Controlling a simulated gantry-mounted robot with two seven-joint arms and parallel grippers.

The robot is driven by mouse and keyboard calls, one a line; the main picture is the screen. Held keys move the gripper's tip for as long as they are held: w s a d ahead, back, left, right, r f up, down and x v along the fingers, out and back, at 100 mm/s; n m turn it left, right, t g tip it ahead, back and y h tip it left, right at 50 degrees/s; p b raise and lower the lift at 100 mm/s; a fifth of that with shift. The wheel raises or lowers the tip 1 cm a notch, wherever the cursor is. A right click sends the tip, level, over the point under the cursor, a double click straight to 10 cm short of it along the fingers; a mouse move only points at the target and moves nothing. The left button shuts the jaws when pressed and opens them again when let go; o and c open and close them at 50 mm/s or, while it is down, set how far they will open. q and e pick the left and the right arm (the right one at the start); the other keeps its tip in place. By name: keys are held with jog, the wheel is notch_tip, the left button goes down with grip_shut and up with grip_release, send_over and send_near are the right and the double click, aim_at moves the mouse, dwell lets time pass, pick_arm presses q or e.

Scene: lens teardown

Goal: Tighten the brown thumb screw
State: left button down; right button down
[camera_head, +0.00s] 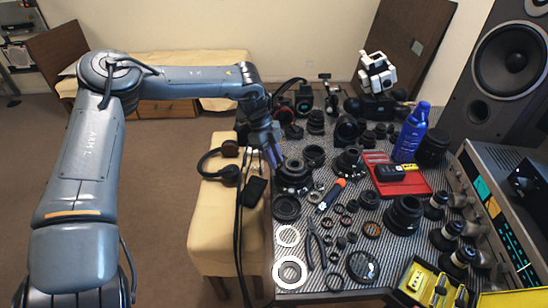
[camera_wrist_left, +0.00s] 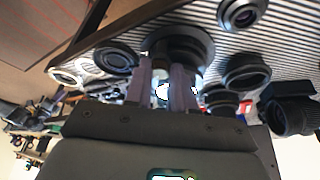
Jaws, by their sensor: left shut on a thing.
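My left gripper (camera_head: 276,160) reaches down from the left to the upper left edge of a dark lens (camera_head: 294,176) on the striped mat. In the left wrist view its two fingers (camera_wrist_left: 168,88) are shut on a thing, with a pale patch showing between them. A large dark round lens part (camera_wrist_left: 185,45) lies right at the fingertips. I cannot make out the brown thumb screw in either view; the fingers may hide it. My right gripper is not in view.
The striped mat (camera_head: 318,285) is crowded with dark lens parts. Headphones (camera_head: 222,165) lie on the cream seat (camera_head: 202,235) to the left.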

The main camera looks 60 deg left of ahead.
pick_arm(q)
jog(key=shift+r+m+g+p, duration=0.15)
jog(key=shift+m+g+p, duration=0.15)
jog(key=shift+m+p, duration=0.4)
jog(key=shift+w+m, duration=0.15)
jog(key=shift+m, duration=0.45)
jog(key=shift+h, duration=0.3)
jog(key=c, duration=0.9)
grip_release()
jog(key=shift+c, duration=0.2)
